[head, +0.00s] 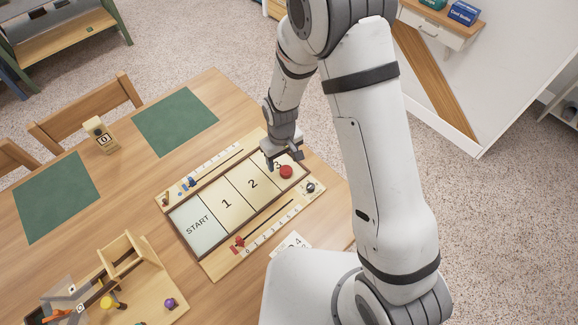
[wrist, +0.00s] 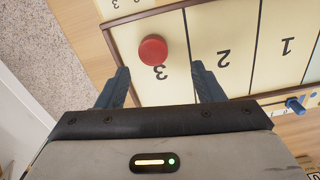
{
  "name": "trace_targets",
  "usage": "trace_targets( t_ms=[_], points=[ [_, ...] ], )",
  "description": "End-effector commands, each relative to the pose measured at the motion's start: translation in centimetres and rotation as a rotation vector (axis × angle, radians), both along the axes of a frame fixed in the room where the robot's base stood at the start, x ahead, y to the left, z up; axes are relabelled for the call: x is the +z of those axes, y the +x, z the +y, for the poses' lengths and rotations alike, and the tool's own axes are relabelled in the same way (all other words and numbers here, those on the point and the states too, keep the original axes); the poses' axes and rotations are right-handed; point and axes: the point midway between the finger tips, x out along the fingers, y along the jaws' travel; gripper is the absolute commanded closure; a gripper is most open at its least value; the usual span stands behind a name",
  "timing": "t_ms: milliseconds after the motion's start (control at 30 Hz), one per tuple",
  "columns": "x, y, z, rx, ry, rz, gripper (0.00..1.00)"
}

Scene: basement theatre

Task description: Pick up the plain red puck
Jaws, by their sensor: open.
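The plain red puck (head: 286,172) lies flat on the game board (head: 228,226), in the section marked 3 near the board's far right end. In the wrist view the red puck (wrist: 153,49) lies ahead of my fingertips and roughly between their lines, a little left of the middle of the gap. My gripper (head: 284,160) is just beside the puck in the head view. In the wrist view my gripper (wrist: 160,80) has its two blue fingers spread wide, with nothing between them. The puck is fully visible there.
The board has raised dark rails and side scales with a red slider (head: 239,241) and a blue slider (head: 191,182). Green mats (head: 176,121), a wooden box-like stand (head: 122,258) and a purple knob (head: 170,303) are elsewhere on the table.

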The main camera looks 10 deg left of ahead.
Motion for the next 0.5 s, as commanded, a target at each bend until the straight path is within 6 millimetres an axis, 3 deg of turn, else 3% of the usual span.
trace_targets(
  t_ms=[500],
  points=[
    [-5.1,0.5,-1.0,-0.009,0.0,0.0,0.39]
  ],
)
